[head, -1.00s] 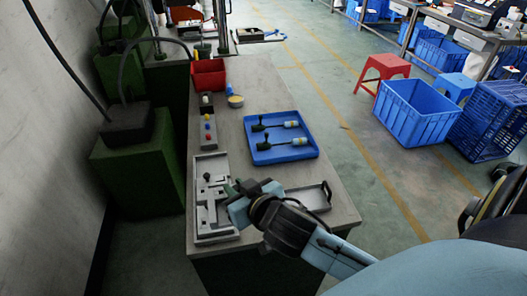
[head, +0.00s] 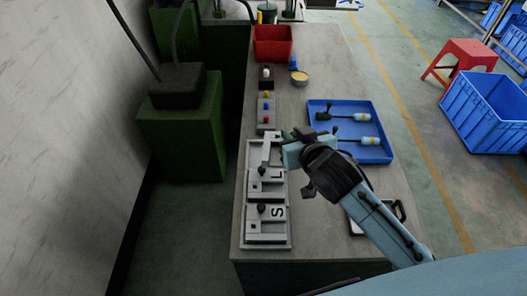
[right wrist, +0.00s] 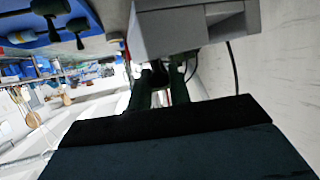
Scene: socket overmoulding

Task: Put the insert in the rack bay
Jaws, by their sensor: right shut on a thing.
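The rack (head: 244,218) is a light grey tray along the left side of the bench, with bays one behind another. The near bay is marked S and the middle one L. Grey blocks with dark knobs stand in both. My right gripper (head: 287,143) is at the far end of the rack, over its right edge. A pale grey piece (head: 270,148) shows just left of it. In the right wrist view my fingers (right wrist: 163,85) are shut on a dark knob under a grey block (right wrist: 195,28), the insert. Whether it touches the rack is hidden. My left gripper is out of view.
A blue tray (head: 385,155) with dark-handled parts lies right of the gripper. A button box (head: 266,112) stands just behind the rack, with a red bin (head: 273,43) and a small yellow-topped cup (head: 299,77) farther back. A dark-rimmed tray (head: 357,225) lies near right, partly behind my arm.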

